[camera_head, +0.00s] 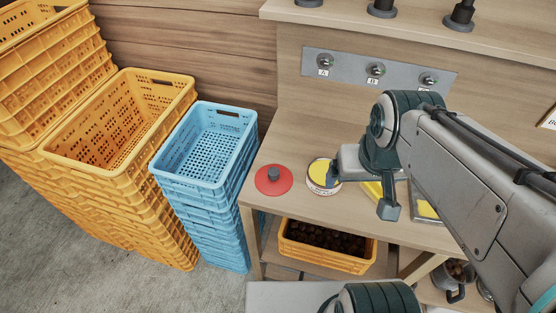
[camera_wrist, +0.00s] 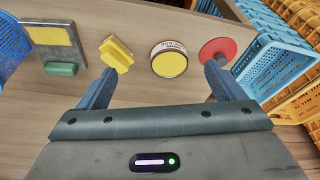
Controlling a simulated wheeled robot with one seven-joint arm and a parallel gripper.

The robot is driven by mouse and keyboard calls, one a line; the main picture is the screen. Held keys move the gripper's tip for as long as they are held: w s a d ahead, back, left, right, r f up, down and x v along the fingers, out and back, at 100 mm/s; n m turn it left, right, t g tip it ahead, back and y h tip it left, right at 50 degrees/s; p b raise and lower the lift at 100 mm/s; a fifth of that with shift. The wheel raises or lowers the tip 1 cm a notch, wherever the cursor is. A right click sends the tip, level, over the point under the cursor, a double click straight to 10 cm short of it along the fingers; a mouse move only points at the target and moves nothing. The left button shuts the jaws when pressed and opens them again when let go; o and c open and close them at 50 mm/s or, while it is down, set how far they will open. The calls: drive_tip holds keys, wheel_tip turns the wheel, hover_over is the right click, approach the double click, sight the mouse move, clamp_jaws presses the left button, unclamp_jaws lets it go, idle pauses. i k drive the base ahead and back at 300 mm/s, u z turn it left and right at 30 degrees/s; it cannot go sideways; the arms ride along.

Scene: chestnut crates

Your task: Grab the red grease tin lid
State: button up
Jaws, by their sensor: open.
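The red grease tin lid (camera_head: 273,181) is a flat red disc with a dark grey knob, lying on the wooden workbench near its left front corner. It also shows in the wrist view (camera_wrist: 226,46), just beyond the right-hand finger, which hides part of it. The open grease tin (camera_head: 321,177), white with yellow grease, stands just right of the lid; in the wrist view the tin (camera_wrist: 169,63) lies ahead between the fingers. My gripper (camera_wrist: 158,82) is open and empty, with its fingers spread. In the head view my arm covers most of it.
A yellow block-like object (camera_wrist: 116,53) and a framed tray with a green-handled item (camera_wrist: 54,44) lie on the bench. Stacked blue crates (camera_head: 207,145) and orange crates (camera_head: 120,125) stand left of it. A crate of chestnuts (camera_head: 327,262) sits on the lower shelf. A knob panel (camera_head: 345,70) is behind.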

sight(271, 180)
drive_tip(key=z, duration=0.1)
drive_tip(key=k, duration=1.05)
drive_tip(key=u, duration=0.8)
drive_tip(key=i, duration=1.2)
drive_tip(key=z, duration=0.65)
